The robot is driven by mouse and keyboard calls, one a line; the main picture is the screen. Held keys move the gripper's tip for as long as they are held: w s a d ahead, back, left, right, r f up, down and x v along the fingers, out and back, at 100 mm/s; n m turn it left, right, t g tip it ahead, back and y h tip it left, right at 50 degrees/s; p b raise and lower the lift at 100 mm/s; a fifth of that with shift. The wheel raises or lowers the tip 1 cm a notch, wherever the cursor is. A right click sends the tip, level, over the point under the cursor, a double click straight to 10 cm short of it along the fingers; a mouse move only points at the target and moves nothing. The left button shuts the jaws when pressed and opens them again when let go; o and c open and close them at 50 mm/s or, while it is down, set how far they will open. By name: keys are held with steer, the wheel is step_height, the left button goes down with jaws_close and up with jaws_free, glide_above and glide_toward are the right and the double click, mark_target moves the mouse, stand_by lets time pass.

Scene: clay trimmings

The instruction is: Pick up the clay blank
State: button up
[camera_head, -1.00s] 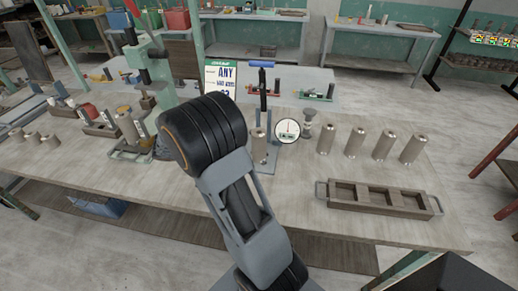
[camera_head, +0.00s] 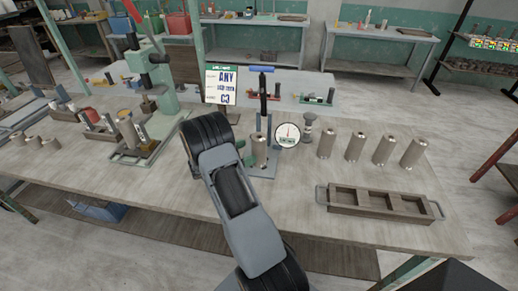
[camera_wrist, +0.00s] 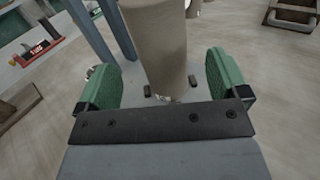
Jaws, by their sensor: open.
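A beige cylindrical clay blank (camera_head: 259,150) stands upright on the grey base of a small press with a blue handle (camera_head: 261,69). In the wrist view the blank (camera_wrist: 160,50) rises between the two green finger pads of my gripper (camera_wrist: 162,82). The gripper is open, with a visible gap between the blank and each pad. In the head view my gripper (camera_head: 258,152) is mostly hidden behind my arm, and a green finger shows beside the blank.
A round dial gauge (camera_head: 287,134) stands just right of the press. Several similar cylinders (camera_head: 355,145) stand farther right, behind a wooden tray with compartments (camera_head: 382,212). A green press (camera_head: 160,85) stands at the left. The front of the bench is mostly clear.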

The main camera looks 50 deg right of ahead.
mark_target(259, 147)
steer(key=shift+p+x, duration=0.9)
steer(key=shift+x, duration=2.15)
steer(key=shift+a+f, duration=0.1)
steer(key=c, duration=1.5)
